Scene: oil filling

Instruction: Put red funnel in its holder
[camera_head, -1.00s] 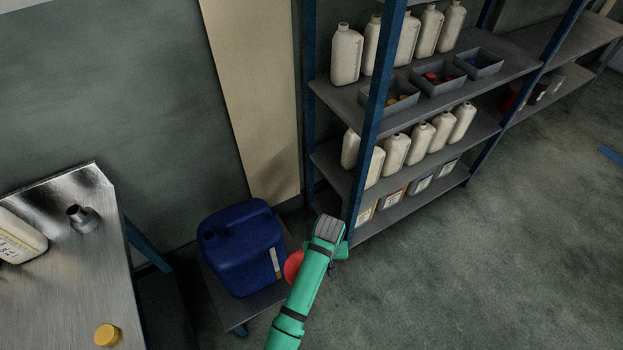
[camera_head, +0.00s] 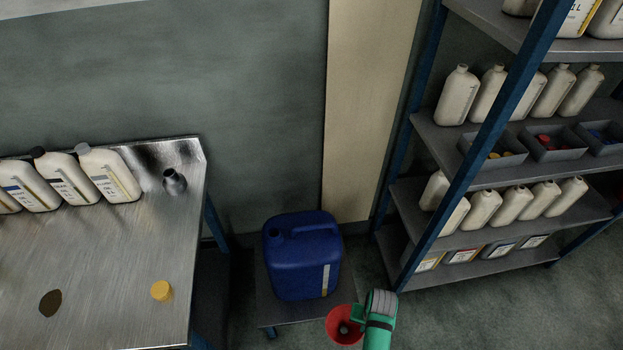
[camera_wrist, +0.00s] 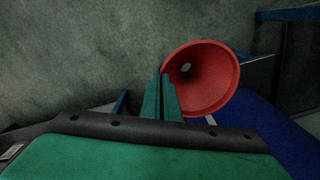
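The red funnel (camera_head: 342,324) is at the end of my arm in the head view, in front of the blue canister. In the wrist view the red funnel (camera_wrist: 203,78) has its wide mouth facing the camera, beside the green fingers. My gripper (camera_wrist: 162,92) has its fingers close together at the funnel's side and appears shut on it. The gripped part is hidden behind the fingers. A dark grey funnel-shaped piece (camera_head: 174,181) stands on the metal table at its back right corner; I cannot tell whether it is the holder.
The blue canister (camera_head: 301,255) stands on a low stand (camera_head: 263,304). The metal table (camera_head: 110,265) at left carries white bottles (camera_head: 108,175), a yellow cap (camera_head: 161,291) and a dark oval spot. A blue-framed shelf (camera_head: 480,172) with bottles and bins is at right.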

